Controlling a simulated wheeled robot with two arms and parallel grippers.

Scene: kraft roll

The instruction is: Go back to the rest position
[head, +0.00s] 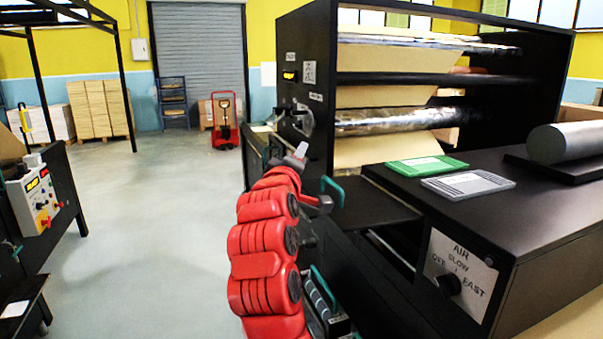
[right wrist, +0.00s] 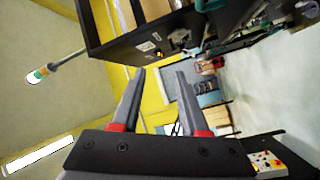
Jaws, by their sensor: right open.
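In the right wrist view my right gripper (right wrist: 159,72) is open, with its two dark grey fingers spread and nothing between them. The fingers have red parts at their bases. In the head view a red jointed arm of mine rises from the bottom middle, beside the black machine (head: 293,30). The gripper end of that arm is small and partly hidden there. My left gripper is not in view.
The machine's bench carries a green tablet-like panel (head: 427,165), a grey one (head: 467,184) and a grey roll (head: 567,142). A control box (head: 36,199) stands left. A red pallet truck (head: 224,125) stands behind. The floor (head: 150,220) between is clear.

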